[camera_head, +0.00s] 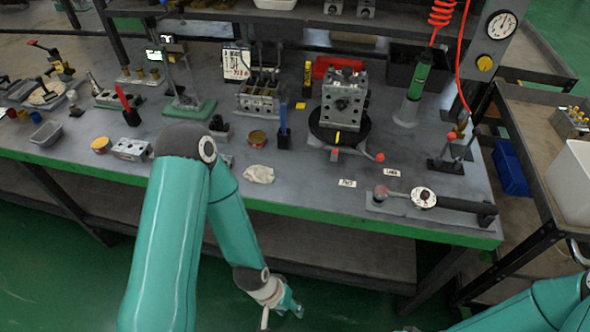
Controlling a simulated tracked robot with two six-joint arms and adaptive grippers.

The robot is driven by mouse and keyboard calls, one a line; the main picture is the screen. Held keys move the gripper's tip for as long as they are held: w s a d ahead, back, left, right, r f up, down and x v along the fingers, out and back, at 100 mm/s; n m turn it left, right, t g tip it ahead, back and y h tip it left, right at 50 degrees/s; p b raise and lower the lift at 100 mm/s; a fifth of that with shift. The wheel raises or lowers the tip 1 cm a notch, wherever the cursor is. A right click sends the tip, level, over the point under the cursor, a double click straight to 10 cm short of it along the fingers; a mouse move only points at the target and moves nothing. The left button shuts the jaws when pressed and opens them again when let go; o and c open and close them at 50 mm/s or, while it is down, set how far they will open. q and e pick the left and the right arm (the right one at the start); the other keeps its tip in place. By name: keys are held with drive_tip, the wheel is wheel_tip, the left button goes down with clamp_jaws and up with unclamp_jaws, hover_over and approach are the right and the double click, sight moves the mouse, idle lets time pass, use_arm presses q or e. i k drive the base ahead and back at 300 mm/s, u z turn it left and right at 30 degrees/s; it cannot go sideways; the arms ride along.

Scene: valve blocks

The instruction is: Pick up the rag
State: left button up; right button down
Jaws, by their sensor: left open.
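The rag (258,174) is a small, crumpled off-white cloth. It lies flat on the grey workbench (310,190) near its front edge, left of the middle of the view. My left gripper (291,308) is open, in front of the bench's front edge and low in the view. It is well apart from the rag, which shows fully uncovered. My left arm bends at an elbow above the bench edge, left of the rag. My right arm shows only in part at the lower right, and its gripper is out of view.
A round tin (257,138) and a blue marker in a black holder (283,130) stand behind the rag. A metal valve block (343,100) sits on a black turntable at right. A torque tool (424,198) lies front right. The bench has a green front edge.

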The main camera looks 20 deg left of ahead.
sight(260, 175)
drive_tip(key=u, duration=0.45)
drive_tip(key=i, duration=0.15)
drive_tip(key=z, duration=2.2)
drive_tip(key=k, duration=1.6)
drive_tip(key=u, duration=1.1)
drive_tip(key=i, duration=1)
drive_tip(key=z, duration=0.05)
